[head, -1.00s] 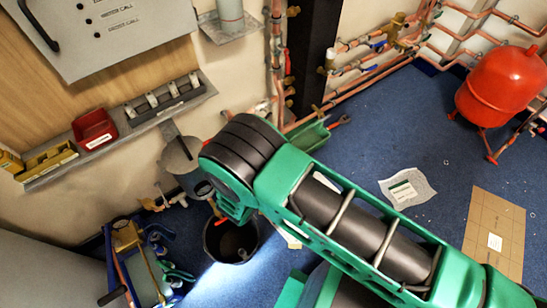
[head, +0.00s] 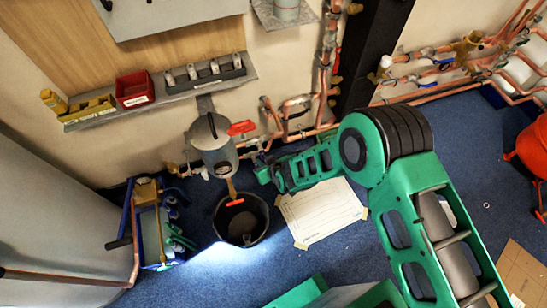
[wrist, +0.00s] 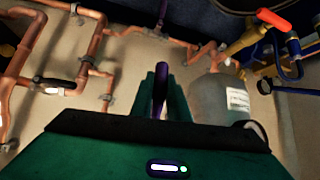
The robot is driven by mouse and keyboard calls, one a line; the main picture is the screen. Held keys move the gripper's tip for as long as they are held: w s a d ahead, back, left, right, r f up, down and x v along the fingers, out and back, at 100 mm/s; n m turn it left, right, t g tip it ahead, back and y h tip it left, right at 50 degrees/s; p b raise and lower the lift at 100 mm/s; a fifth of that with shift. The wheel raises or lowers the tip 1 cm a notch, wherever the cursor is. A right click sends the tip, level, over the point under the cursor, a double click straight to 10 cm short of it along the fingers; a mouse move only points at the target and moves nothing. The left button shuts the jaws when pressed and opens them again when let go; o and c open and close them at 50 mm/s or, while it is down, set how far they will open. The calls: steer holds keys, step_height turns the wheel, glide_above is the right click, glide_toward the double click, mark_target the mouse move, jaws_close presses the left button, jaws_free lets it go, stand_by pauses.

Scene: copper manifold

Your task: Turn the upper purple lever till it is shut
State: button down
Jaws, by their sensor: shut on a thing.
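A purple lever (wrist: 160,92) stands between the two green fingers of my gripper (wrist: 161,84) in the wrist view, and the fingers are shut on it. The lever's upper end rises past the fingertips; its lower part is hidden by the gripper body. In the head view my gripper (head: 264,174) is low by the wall, right of the grey vessel (head: 213,135); the lever is not clear there.
Copper pipes (wrist: 97,45) run along the wall close to my gripper. The grey vessel also shows in the wrist view (wrist: 218,98). A black bucket (head: 241,218) stands below the vessel, with a paper sheet (head: 320,212) on the blue floor. A blue tool carrier (head: 150,235) is at left.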

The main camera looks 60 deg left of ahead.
steer(key=shift+s+d+f+g, duration=0.1)
steer(key=shift+d+f+g, duration=0.1)
steer(key=shift+d+g, duration=0.1)
stand_by(0.4)
steer(key=c, duration=1.7)
jaws_free()
steer(key=shift+a+r, duration=0.1)
steer(key=shift+r, duration=0.05)
steer(key=v, duration=1)
steer(key=shift+d+r, duration=0.25)
steer(key=shift+d, duration=0.05)
